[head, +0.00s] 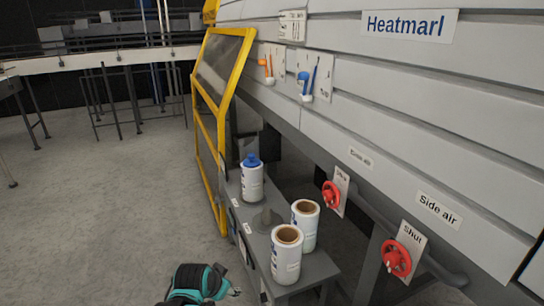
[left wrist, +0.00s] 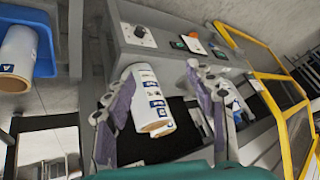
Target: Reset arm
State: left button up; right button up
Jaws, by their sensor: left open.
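My left gripper (left wrist: 162,85) is open in the left wrist view, with a purple-padded finger on each side. A white labelled roll (left wrist: 150,98) with a brown core shows between and beyond the fingers; I cannot tell if either finger touches it. In the head view a teal and black part of my arm shows at the bottom edge, left of the grey stand (head: 315,268); its gripper cannot be made out there. My right gripper is in neither view.
Two white rolls with brown cores (head: 305,208) (head: 287,235) and a blue-capped white bottle (head: 251,165) stand on the grey stand. A yellow-framed guard (head: 221,150) stands behind. Red valve knobs (head: 397,262) are at right. The floor at left (head: 110,220) is clear.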

pick_arm(q)
jog(key=s+a+r+n, duration=0.2)
jog(key=s+n, duration=0.1)
jog(key=s, duration=0.6)
jog(key=s+a+r+n+y, duration=0.1)
jog(key=s+a+r+n, duration=0.1)
jog(key=s, duration=0.7)
jog(key=shift+r+n, duration=0.15)
jog(key=shift+n, duration=0.55)
jog(key=shift+a, duration=0.1)
jog(key=shift+c, duration=0.3)
